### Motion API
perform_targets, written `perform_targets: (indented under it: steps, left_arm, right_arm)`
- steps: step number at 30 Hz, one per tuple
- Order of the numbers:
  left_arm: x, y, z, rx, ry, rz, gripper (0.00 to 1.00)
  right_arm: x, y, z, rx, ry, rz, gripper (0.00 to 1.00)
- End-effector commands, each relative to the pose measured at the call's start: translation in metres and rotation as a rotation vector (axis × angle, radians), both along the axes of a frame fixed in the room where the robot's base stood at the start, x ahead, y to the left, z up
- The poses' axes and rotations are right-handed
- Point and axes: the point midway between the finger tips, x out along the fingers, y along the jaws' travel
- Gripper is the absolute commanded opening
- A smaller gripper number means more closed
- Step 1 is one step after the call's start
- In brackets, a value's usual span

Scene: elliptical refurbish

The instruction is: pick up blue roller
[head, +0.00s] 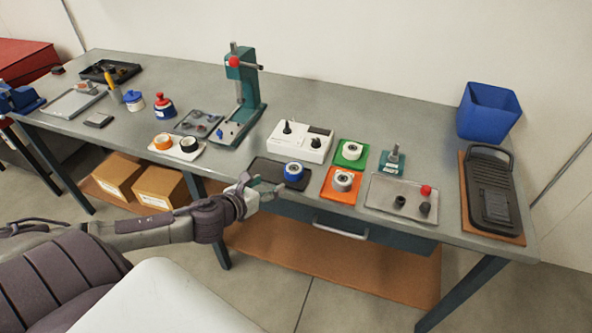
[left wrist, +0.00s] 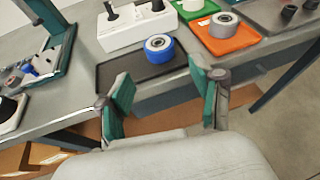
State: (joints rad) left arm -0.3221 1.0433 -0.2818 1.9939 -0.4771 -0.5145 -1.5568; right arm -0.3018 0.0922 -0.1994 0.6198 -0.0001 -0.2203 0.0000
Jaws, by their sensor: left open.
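The blue roller (head: 293,171), a blue ring with a pale grey hub, sits on a black tray (head: 268,171) near the table's front edge. It also shows in the left wrist view (left wrist: 159,47), towards the right side of its black tray (left wrist: 118,72). My left gripper (head: 268,189) is at the front edge of the table, just left of and in front of the roller. In the left wrist view its two teal-padded fingers (left wrist: 163,95) are spread apart with nothing between them, and the roller lies beyond the fingertips. My right gripper is not in view.
An orange tray (head: 328,189) with a grey roller (head: 342,181) is right of the black tray. A white box with knobs (head: 318,149) stands behind it. A teal press (head: 243,95) rises to the left. A drawer handle (head: 340,229) sticks out below the tabletop.

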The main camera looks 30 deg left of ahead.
Motion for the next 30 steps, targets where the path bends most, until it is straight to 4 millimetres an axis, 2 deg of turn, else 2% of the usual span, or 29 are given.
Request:
perform_targets:
  steps: [5,13,18,25,30]
  left_arm:
    - [0.007,0.007,-0.002,0.102,0.003,-0.040,0.66]
    - [0.053,0.006,-0.019,0.096,0.000,-0.038,0.66]
    - [0.073,0.006,-0.030,0.097,0.003,-0.039,0.66]
    - [0.088,0.005,-0.037,0.094,0.004,-0.038,0.66]
    - [0.109,0.004,-0.049,0.094,0.003,-0.037,0.66]
  right_arm:
    - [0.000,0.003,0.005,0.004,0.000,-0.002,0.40]
    - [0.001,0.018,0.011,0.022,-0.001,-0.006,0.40]
    - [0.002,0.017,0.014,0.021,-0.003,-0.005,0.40]
    - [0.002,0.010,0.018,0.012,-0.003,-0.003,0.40]
    - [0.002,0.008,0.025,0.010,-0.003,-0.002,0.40]
